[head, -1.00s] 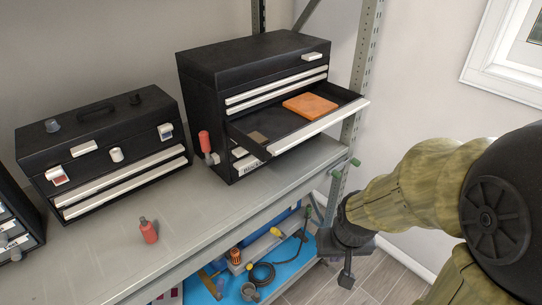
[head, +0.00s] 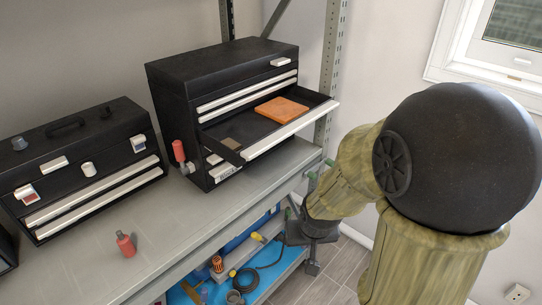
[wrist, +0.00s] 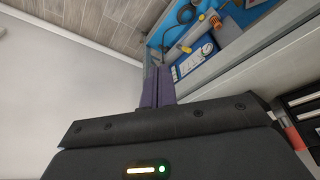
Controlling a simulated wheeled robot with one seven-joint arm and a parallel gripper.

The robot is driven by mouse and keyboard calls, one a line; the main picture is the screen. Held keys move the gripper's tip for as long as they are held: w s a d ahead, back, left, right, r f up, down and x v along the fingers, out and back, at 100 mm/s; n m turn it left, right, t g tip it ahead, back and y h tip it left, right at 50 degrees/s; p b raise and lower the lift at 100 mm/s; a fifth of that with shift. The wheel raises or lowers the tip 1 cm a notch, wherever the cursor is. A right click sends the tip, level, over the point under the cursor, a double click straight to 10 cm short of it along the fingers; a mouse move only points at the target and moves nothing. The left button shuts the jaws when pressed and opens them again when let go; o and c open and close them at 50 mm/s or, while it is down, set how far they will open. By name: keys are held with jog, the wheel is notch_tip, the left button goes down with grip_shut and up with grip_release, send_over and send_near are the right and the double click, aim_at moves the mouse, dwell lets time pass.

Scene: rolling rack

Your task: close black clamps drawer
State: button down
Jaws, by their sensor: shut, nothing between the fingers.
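A black tool chest (head: 165,90) stands on the grey shelf, and one of its lower drawers (head: 290,131) is pulled far out. The drawer has a black tray, a white front edge, an orange block (head: 281,109) and a small brown piece (head: 231,143) inside. A white label with writing too small to read sits low on the chest front. My gripper (head: 313,268) is below and in front of the open drawer, beside the shelf's edge, apart from the drawer. In the wrist view its fingers (wrist: 158,86) are together and empty.
A second black toolbox (head: 80,160) stands to the left with its drawers shut. A red bottle (head: 125,244) stands on the shelf (head: 190,225), and a red-handled item (head: 179,152) is beside the chest. A blue lower tray (head: 262,265) holds tools. A metal rack post (head: 333,60) rises behind the drawer.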

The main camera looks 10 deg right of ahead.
jog(key=w+d+f+m+t+y+p, duration=0.1)
jog(key=w+d+m+t+y+p, duration=0.25)
jog(key=w, duration=0.85)
notch_tip(320, 180, up, 9)
jog(key=w+m+t+y, duration=0.1)
jog(key=m+t+y, duration=0.5)
jog(key=t+y, duration=0.1)
jog(key=shift+d+b, duration=0.4)
jog(key=shift+d, duration=0.05)
jog(key=shift+w+a+r+y, duration=0.1)
jog(key=shift+w+y, duration=0.1)
jog(key=shift+y, duration=0.05)
jog(key=p+x, duration=0.5)
jog(key=x, duration=0.8)
jog(key=shift+w+a, duration=0.2)
jog(key=shift+w, duration=0.2)
